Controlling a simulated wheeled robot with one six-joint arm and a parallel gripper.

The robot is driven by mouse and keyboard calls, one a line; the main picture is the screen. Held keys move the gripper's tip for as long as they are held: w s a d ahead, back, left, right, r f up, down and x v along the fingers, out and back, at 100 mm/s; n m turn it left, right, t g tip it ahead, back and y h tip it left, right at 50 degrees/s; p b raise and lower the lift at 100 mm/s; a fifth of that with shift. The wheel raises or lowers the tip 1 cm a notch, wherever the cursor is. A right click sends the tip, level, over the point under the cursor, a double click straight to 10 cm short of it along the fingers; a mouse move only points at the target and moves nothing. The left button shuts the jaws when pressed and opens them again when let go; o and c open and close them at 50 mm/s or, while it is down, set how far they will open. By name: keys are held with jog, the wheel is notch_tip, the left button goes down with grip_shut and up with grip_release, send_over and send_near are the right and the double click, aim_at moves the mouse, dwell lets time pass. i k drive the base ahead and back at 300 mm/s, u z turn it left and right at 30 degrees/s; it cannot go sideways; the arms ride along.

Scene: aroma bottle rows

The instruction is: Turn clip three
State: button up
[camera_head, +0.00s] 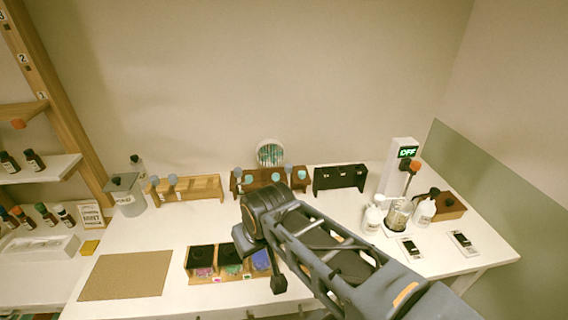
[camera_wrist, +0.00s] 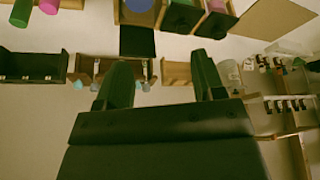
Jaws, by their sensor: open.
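No clip is plainly readable as clip three. Number plates 1 (camera_head: 41,96), 2 (camera_head: 22,58) and 3 (camera_head: 3,16) run up a slanted wooden post (camera_head: 60,95) at the far left of the head view; plate 3 is cut by the frame edge. My gripper (camera_wrist: 162,78) is open, with two dark fingers apart and nothing between them in the wrist view. It hangs over the middle of the table, far to the right of the post. In the head view my arm hides much of it.
A brown rack (camera_head: 269,184) with blue-topped items, a light wooden rack (camera_head: 205,188) and a black rack (camera_head: 340,178) stand at the table's back. An open-topped box row (camera_head: 228,277) sits in front. A tan mat (camera_head: 124,276) lies left. Bottles and a device (camera_head: 400,160) stand right.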

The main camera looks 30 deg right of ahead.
aim_at(302, 174)
jog(key=u, duration=2.25)
jog(key=k, duration=0.75)
jog(key=z, duration=1.65)
